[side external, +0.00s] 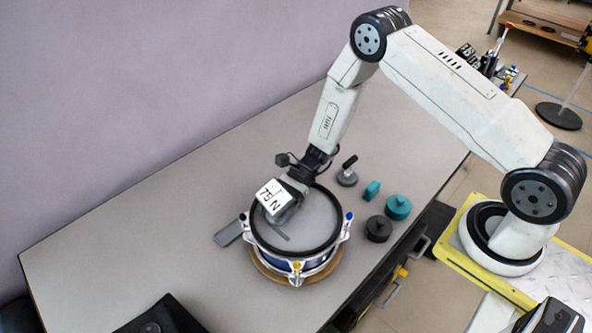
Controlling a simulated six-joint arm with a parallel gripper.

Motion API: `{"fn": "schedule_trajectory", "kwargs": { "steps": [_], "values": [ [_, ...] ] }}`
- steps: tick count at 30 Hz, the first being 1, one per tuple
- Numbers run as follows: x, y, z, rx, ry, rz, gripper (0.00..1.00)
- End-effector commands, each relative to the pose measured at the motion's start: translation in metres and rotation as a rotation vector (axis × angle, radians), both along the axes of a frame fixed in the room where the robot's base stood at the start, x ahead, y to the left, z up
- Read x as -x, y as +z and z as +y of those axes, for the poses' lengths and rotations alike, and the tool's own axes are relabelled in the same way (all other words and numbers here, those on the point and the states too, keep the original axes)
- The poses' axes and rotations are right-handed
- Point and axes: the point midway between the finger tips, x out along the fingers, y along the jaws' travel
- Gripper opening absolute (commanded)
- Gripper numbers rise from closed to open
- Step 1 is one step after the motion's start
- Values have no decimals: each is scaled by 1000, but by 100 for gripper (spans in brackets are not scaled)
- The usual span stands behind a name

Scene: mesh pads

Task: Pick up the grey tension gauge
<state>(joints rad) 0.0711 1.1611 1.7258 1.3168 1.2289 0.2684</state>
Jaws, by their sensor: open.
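The tension gauge (272,197) has a white face reading "78 N" and a grey body under it. It is over the left part of a round mesh frame (318,232) with a black rim; whether it rests on the mesh I cannot tell. My gripper (296,186) is open, black, and comes down from above right, close beside the gauge. The fingertips are partly hidden by the gauge's face, so I cannot tell whether they touch it or stand around its body.
A grey tool with a black handle (347,174), a small teal block (371,190), a teal round piece (398,207) and a black round piece (378,229) stand right of the frame. A flat grey piece (228,233) lies left.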

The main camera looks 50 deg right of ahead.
Motion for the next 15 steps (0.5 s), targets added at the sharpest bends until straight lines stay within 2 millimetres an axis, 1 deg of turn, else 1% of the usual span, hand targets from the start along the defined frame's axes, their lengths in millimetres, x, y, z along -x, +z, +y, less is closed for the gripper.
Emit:
{"fn": "schedule_trajectory", "kwargs": {
  "steps": [11,14,15],
  "values": [
    [0,0,0,0,0,0,81],
    [0,0,0,0,0,0,52],
    [0,0,0,0,0,0,40]
  ]
}}
